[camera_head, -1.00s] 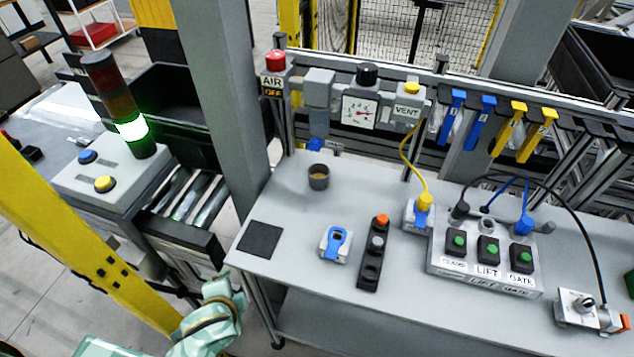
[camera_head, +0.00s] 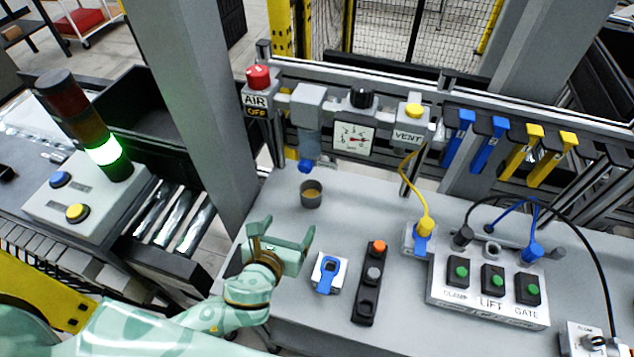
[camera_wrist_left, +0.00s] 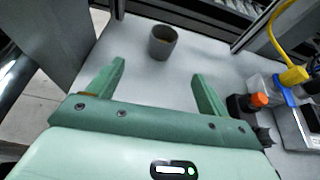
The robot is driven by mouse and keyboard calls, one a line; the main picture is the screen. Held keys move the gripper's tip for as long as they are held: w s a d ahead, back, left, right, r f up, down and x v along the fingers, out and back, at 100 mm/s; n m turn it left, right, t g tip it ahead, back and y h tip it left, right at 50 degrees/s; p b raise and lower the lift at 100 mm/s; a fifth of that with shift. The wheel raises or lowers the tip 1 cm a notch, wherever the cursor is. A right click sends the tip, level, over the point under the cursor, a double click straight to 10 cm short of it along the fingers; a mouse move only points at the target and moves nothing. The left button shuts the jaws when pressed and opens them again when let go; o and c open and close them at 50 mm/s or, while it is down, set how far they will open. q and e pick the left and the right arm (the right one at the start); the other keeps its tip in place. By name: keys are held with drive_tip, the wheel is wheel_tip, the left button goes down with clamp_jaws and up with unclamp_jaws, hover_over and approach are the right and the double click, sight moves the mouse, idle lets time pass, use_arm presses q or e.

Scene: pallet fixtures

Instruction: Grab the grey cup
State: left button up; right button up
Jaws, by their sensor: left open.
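The grey cup (camera_head: 311,194) stands upright on the grey table, below the blue-bottomed unit on the rail. Its inside looks yellowish-brown. In the left wrist view the cup (camera_wrist_left: 162,43) is beyond the fingertips, roughly between their lines. My left gripper (camera_head: 284,232) is open and empty above the table's left part, nearer to me than the cup and apart from it. Its two green fingers (camera_wrist_left: 160,72) are spread wide in the wrist view. My right gripper is not in view.
A blue-and-white clip block (camera_head: 328,273) and a black strip with an orange button (camera_head: 369,290) stand right of my left gripper. A control box (camera_head: 486,292) with green buttons and cables is farther right. A rail with gauge (camera_head: 353,138) and valves runs behind the cup.

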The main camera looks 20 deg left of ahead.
use_arm(q)
drive_tip(key=b, duration=0.2)
approach(314, 184)
drive_tip(key=shift+w+f, duration=0.25)
drive_tip(key=shift+f, duration=0.2)
drive_tip(key=shift+w+f, duration=0.2)
drive_tip(key=shift+f, duration=0.25)
drive_tip(key=shift+w, duration=0.45)
drive_tip(key=x, duration=0.1)
drive_tip(key=b+x, duration=0.1)
drive_tip(key=x, duration=0.3)
drive_tip(key=shift+w+d+r, duration=0.1)
drive_tip(key=shift+w+r, duration=0.05)
drive_tip(key=shift+r, duration=0.15)
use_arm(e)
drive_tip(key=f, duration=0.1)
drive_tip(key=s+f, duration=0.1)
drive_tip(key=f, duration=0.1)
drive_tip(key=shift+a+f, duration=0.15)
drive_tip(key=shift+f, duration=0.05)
use_arm(q)
drive_tip(key=shift+r, duration=0.1)
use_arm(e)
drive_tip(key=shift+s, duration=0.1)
use_arm(q)
drive_tip(key=c, duration=1.1)
drive_tip(key=shift+c, duration=0.2)
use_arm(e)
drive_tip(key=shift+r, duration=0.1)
